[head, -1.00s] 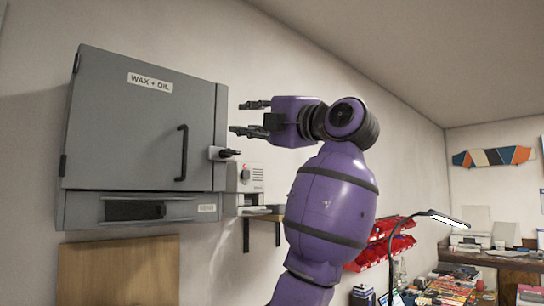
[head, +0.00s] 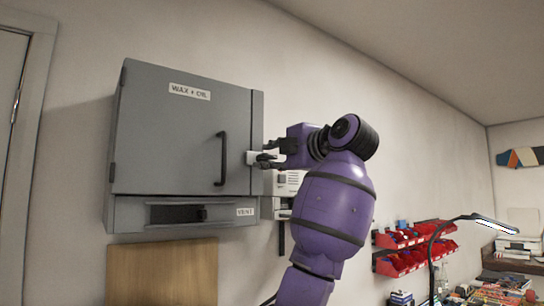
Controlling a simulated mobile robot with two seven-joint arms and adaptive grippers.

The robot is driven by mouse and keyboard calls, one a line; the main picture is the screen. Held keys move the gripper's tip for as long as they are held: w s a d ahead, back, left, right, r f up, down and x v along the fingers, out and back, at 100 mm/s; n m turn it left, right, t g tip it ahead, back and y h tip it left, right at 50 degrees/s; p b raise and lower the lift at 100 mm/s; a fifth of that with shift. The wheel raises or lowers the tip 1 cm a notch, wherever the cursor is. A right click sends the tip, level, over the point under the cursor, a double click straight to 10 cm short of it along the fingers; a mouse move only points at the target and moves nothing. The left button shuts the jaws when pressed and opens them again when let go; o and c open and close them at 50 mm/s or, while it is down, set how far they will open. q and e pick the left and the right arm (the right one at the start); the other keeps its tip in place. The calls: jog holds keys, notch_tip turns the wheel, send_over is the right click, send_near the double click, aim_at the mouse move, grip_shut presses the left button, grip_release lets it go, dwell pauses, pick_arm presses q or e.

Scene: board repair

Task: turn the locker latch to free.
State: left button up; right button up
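The grey locker (head: 170,140), labelled "WAX + OIL", hangs on the wall with its door closed. Its latch (head: 251,157) is a small light block at the right edge of the door, with a dark lever largely hidden behind the fingers. My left gripper (head: 264,157), on the purple arm, is at the latch with its dark fingertips over the lever. The fingers look closer together than before, but overlap with the latch hides whether they grip it. My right gripper is not in view.
A dark vertical door handle (head: 222,158) is left of the latch. Below the door is a vent panel (head: 180,213). A pale device (head: 288,188) sits close under the gripper. Red bins (head: 405,255) and a desk lamp (head: 478,219) are at the right.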

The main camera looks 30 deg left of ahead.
pick_arm(q)
jog(key=shift+w, duration=0.15)
jog(key=shift+c, duration=0.3)
grip_shut()
jog(key=shift+f+n, duration=0.1)
jog(key=shift+n, duration=0.2)
jog(key=n, duration=0.2)
jog(key=shift+d+n, duration=0.1)
jog(key=shift+n, duration=0.2)
jog(key=n, duration=0.3)
jog(key=shift+n, duration=0.4)
jog(key=n, duration=1.1)
jog(key=shift+f, duration=0.1)
jog(key=shift+o, duration=0.3)
grip_release()
